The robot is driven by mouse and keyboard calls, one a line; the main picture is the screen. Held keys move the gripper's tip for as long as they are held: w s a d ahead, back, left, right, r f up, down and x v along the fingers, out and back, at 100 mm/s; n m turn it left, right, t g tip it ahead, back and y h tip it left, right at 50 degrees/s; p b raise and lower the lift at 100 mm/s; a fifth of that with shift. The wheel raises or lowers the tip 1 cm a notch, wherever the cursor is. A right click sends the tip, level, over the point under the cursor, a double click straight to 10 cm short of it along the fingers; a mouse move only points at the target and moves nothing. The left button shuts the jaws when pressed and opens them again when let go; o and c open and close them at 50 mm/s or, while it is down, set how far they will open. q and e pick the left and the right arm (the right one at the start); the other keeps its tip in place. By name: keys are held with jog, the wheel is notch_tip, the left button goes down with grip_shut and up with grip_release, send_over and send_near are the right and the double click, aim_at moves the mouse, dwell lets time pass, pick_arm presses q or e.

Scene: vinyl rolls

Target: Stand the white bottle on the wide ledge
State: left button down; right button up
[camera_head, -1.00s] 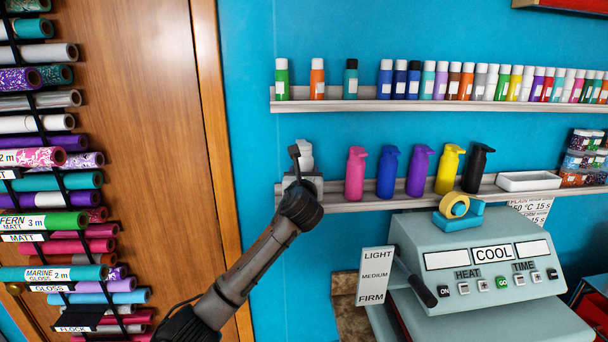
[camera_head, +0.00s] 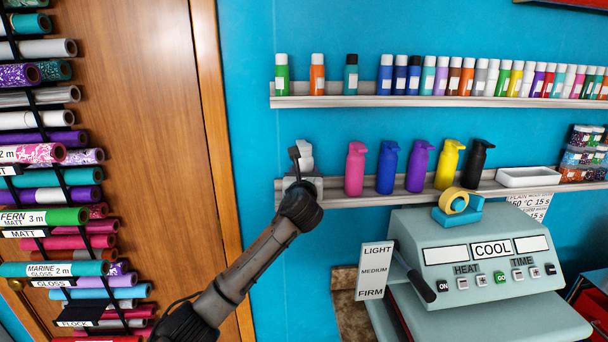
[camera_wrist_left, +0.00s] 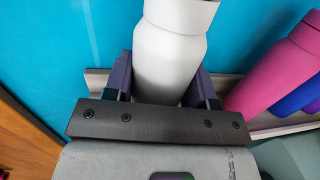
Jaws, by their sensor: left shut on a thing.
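The white bottle (camera_head: 305,155) is at the left end of the lower ledge (camera_head: 400,193), roughly upright. It also shows in the left wrist view (camera_wrist_left: 170,62), between the two dark fingers. My left gripper (camera_head: 303,178) is shut on the bottle; in the left wrist view the fingers (camera_wrist_left: 165,88) stand on either side of its body. The gripper hides the bottle's base, so I cannot tell whether it touches the ledge. My right gripper is not in view.
A pink pump bottle (camera_head: 355,169) stands right of the white bottle, with several other pump bottles and a white tray (camera_head: 528,177) further along. A narrow upper ledge (camera_head: 430,101) holds small bottles. A heat press (camera_head: 485,262) stands below. Vinyl rolls (camera_head: 45,217) fill the left.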

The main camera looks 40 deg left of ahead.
pick_arm(q)
jog(key=shift+f, duration=0.1)
dwell(0.3)
grip_release()
dwell(0.4)
dwell(0.4)
jog(key=v, duration=0.9)
dwell(0.8)
dwell(0.6)
